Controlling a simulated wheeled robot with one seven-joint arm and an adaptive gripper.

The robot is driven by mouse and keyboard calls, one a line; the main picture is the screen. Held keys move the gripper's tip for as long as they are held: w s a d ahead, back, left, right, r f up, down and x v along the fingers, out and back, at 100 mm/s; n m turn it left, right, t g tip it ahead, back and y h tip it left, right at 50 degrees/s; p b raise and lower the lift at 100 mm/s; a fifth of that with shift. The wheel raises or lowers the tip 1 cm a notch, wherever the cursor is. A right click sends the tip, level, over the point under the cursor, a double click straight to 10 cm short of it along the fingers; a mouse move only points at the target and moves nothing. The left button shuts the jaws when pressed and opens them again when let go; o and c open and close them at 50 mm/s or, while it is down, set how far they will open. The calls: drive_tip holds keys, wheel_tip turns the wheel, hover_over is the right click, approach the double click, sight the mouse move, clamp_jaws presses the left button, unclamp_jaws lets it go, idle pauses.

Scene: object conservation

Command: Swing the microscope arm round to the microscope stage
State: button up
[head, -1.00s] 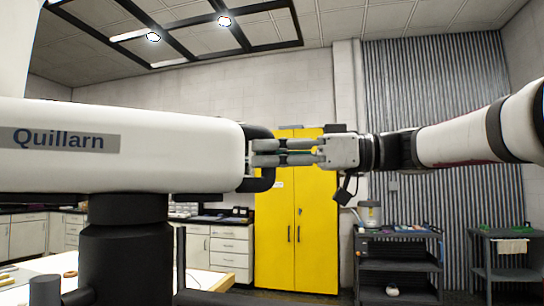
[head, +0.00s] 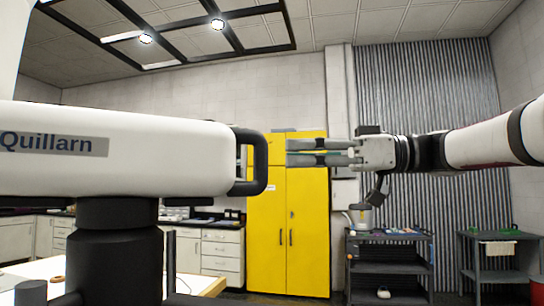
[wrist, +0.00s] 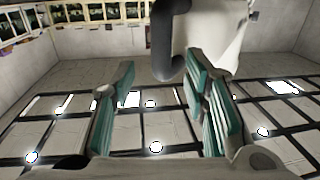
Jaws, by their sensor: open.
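The microscope arm (head: 150,165) is a thick white horizontal beam marked "Quillarn" across the left of the head view. Below it is a black column (head: 115,245). A black loop handle (head: 261,165) sticks out of its right end. My gripper (head: 288,151) is just right of the handle, level with it, apart from it and empty. In the wrist view my gripper (wrist: 160,62) has its two teal-padded fingers spread, with the handle (wrist: 165,45) and the arm's white end (wrist: 222,30) beyond them. I cannot make out the microscope stage.
A pale table (head: 205,284) shows below the arm at lower left. A yellow cabinet (head: 290,235) stands behind the gap between handle and gripper. Dark carts (head: 390,240) stand at right, one bearing a grey-white device (head: 361,216). Counters with drawers line the back left.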

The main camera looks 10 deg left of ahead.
drive_tip(key=shift+w+d+f, duration=0.1)
drive_tip(key=shift+w+d, duration=0.15)
drive_tip(key=shift+d, duration=1)
drive_tip(key=shift+w+d+f, duration=0.1)
drive_tip(key=shift+w+d, duration=0.1)
drive_tip(key=shift+d, duration=1.05)
